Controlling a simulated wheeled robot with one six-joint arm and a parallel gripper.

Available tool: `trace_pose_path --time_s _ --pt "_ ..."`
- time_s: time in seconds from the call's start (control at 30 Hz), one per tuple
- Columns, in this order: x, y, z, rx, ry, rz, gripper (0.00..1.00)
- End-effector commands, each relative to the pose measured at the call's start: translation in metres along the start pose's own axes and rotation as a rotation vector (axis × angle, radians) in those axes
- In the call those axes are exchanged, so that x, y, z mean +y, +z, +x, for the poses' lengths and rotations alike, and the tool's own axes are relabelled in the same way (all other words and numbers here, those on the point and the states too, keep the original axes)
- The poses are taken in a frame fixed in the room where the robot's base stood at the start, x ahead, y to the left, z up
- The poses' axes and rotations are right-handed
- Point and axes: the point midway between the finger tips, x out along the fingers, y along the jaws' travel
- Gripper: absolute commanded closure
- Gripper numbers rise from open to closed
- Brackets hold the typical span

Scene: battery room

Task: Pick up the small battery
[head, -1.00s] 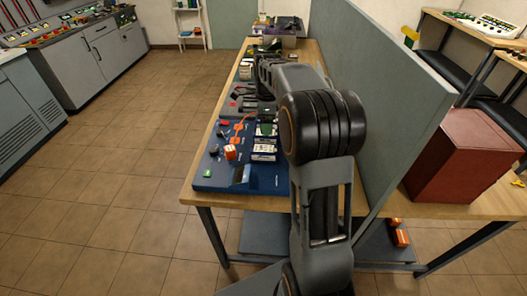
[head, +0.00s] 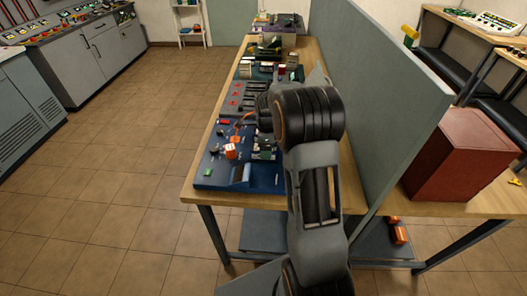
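I cannot single out the small battery for certain. The blue board (head: 213,177) lies at the near end of the wooden table. On it an orange-and-white block (head: 231,151) stands near the middle, and a dark and whitish block (head: 265,144) sits to its right, partly behind my arm. My arm reaches over the right side of the board, with its dark wrist part (head: 264,108) above the board's far right area. My gripper's fingers cannot be made out there, so their opening and any hold are hidden.
A grey panel (head: 385,105) stands along the table's right side, close to my arm. Further boards with small parts, including a grey one (head: 244,97), line the table behind. A red-brown box (head: 456,155) is beyond the panel. The tiled floor (head: 120,190) left is clear.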

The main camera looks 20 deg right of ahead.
Motion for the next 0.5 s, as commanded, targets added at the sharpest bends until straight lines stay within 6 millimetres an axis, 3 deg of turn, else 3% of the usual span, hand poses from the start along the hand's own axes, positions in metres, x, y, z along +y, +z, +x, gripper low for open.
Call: trace_pose_path --time_s 0.37,0.5 --pt "0.0001 -0.0002 0.0114 0.0 0.0 0.0 0.24" --pt "0.0001 -0.0002 0.0112 0.0 0.0 0.0 0.36"
